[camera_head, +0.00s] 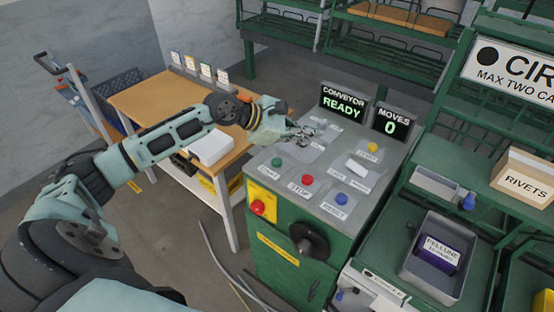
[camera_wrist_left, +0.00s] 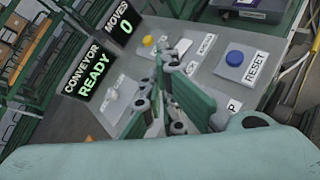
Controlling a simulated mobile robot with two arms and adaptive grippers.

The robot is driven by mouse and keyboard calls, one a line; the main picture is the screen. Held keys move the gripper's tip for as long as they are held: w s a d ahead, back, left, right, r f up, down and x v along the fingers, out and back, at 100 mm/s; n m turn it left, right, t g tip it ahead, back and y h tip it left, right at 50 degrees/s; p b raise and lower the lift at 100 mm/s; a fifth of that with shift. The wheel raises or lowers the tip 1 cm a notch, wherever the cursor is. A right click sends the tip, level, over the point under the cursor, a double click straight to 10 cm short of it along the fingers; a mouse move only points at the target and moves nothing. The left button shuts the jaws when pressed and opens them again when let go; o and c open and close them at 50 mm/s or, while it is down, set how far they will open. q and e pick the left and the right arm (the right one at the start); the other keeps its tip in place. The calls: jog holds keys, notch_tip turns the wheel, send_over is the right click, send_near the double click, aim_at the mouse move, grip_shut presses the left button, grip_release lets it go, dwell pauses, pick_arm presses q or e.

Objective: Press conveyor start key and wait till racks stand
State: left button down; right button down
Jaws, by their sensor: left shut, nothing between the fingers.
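The green control console (camera_head: 265,196) stands in the middle of the head view. Its grey top carries a green key (camera_head: 276,162), a red STOP key (camera_head: 307,179), a blue RESET key (camera_head: 341,198) and a yellow key (camera_head: 373,147). The conveyor display (camera_head: 343,103) reads READY and the MOVES display (camera_head: 391,124) reads 0. My left gripper (camera_head: 308,133) is shut and empty, above the back left of the panel. In the left wrist view its fingers (camera_wrist_left: 165,75) hide part of the panel, while the blue key (camera_wrist_left: 235,58) shows. My right gripper is not in view.
A wooden-topped table (camera_head: 150,100) with small cards stands left of the console. Green racks (camera_head: 385,50) stand behind. At right are a RIVETS box (camera_head: 525,178) and a grey bin (camera_head: 408,265) holding a purple package. A red button on yellow (camera_head: 257,207) and a black knob (camera_head: 309,241) are on the console's front.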

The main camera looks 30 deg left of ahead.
aim_at(277, 162)
pick_arm(q)
jog(key=a+m+g+y, duration=0.1)
jog(key=a+y, duration=0.2)
jog(key=a, duration=0.4)
jog(key=shift+s+a+f+m, duration=0.25)
jog(key=shift+f+m, duration=0.15)
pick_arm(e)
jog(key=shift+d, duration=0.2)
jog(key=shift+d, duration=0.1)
